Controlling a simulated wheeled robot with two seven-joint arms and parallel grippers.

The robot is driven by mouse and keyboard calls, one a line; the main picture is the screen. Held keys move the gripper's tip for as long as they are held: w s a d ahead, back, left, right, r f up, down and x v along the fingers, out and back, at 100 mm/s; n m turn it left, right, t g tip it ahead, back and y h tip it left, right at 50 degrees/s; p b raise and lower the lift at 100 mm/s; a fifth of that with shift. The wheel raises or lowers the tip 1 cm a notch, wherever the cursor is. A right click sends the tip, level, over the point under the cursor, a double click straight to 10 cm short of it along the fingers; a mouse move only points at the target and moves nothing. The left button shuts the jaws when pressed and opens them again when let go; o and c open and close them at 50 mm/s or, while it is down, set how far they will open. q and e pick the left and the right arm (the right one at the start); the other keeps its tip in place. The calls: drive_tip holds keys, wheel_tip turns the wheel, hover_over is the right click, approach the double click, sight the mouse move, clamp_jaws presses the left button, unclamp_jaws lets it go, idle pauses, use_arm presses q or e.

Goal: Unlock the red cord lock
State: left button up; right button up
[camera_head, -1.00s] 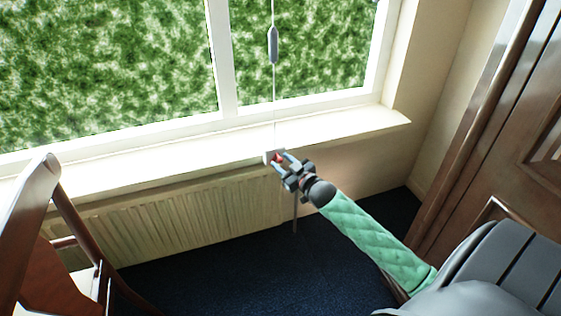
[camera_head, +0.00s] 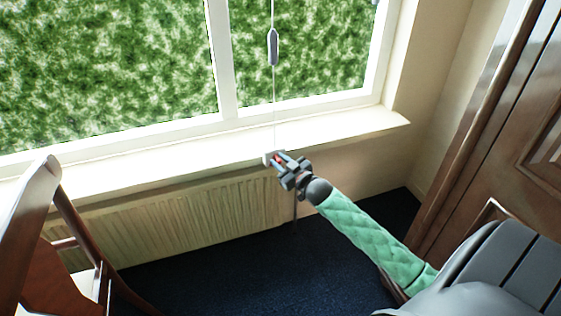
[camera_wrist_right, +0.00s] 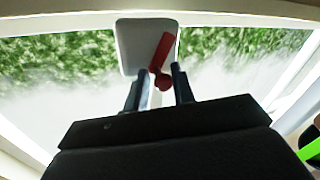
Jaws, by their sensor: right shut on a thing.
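The red cord lock (camera_wrist_right: 162,62) is a small red lever on a white plate (camera_wrist_right: 134,47), seen close in the right wrist view. In the head view the red lock (camera_head: 277,159) is a small spot at the front edge of the window sill, partly covered by the fingers. My right gripper (camera_head: 279,160) is shut on the red lock; in the wrist view its fingers (camera_wrist_right: 158,84) stand on either side of the lever's lower, rounded end. The lever tilts, with its top leaning right in the wrist view. My left gripper is not in view.
A thin cord with a grey weight (camera_head: 273,47) hangs before the window down to the lock. The white sill (camera_head: 150,152) runs above a radiator (camera_head: 180,215). A wooden chair (camera_head: 40,215) stands at left and a brown door (camera_head: 500,170) at right.

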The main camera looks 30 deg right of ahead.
drive_tip(key=p, duration=0.1)
drive_tip(key=n+p, duration=0.1)
drive_tip(key=shift+a+r+g+p, duration=0.15)
drive_tip(key=shift+a+g+p, duration=0.15)
drive_tip(key=shift+a+n+p, duration=0.1)
drive_tip(key=shift+n+p, duration=0.25)
drive_tip(key=shift+n, duration=0.05)
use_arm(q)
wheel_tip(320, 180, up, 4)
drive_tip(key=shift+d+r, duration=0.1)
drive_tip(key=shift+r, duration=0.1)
use_arm(e)
drive_tip(key=shift+f, duration=0.25)
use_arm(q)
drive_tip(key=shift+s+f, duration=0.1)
use_arm(e)
drive_tip(key=shift+a, duration=0.1)
drive_tip(key=o, duration=0.8)
drive_tip(key=shift+a, duration=0.1)
drive_tip(key=shift+r, duration=0.1)
drive_tip(key=shift+w, duration=0.1)
drive_tip(key=shift+s+d+r, duration=0.1)
drive_tip(key=shift+s+d, duration=0.05)
drive_tip(key=shift+s, duration=1.15)
drive_tip(key=shift+s+d+r, duration=0.1)
drive_tip(key=shift+s+d, duration=0.05)
drive_tip(key=shift+s, duration=1.15)
drive_tip(key=shift+s+d+r, duration=0.1)
drive_tip(key=shift+s+d, duration=0.05)
drive_tip(key=shift+s, duration=1.15)
